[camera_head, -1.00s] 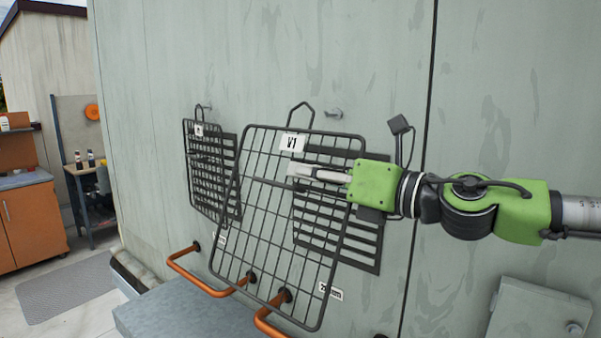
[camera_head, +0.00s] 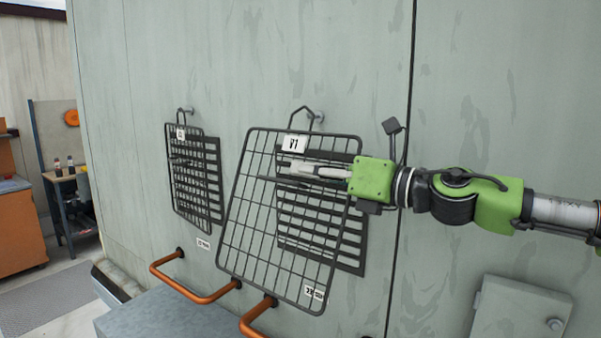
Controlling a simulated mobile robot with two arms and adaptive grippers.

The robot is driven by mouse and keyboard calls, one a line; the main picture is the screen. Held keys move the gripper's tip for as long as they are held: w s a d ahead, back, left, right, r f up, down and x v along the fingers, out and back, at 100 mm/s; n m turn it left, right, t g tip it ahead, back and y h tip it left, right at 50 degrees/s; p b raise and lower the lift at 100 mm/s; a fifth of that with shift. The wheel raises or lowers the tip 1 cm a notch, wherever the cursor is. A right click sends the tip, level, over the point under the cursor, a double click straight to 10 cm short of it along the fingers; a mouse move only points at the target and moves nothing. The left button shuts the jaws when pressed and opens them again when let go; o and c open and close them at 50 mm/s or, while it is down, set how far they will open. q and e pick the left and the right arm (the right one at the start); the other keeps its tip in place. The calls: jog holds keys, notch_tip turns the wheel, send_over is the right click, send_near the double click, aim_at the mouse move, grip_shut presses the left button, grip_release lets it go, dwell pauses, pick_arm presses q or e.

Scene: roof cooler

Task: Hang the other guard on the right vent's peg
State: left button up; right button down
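A black wire guard (camera_head: 262,215) with a white tag (camera_head: 294,143) hangs in front of the right vent (camera_head: 352,240) and covers much of it. Its top loop (camera_head: 303,115) is up at the right peg (camera_head: 320,118); I cannot tell whether the loop is over the peg. My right gripper (camera_head: 285,172) is shut on the guard's wires below the tag. A second guard (camera_head: 183,190) hangs in front of the left vent (camera_head: 214,178), its loop at the left peg (camera_head: 189,111). My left gripper is not in view.
Copper-coloured pipes (camera_head: 200,297) stick out of the wall below the vents, above a grey ledge (camera_head: 165,318). A grey wall box (camera_head: 520,310) sits at lower right. A workbench with bottles (camera_head: 64,180) stands at far left.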

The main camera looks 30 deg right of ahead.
jog(key=shift+w+d+f+b, duration=0.15)
jog(key=shift+w+d, duration=0.05)
jog(key=shift+d, duration=0.35)
jog(key=shift+w+d+f+b, duration=0.15)
jog(key=shift+w+d+b, duration=0.1)
jog(key=shift+d, duration=0.3)
jog(key=shift+w+d+f+b, duration=0.1)
jog(key=shift+w+d+f, duration=0.1)
jog(key=shift+d, duration=0.35)
jog(key=c, duration=2.2)
grip_release()
jog(key=shift+v, duration=6.05)
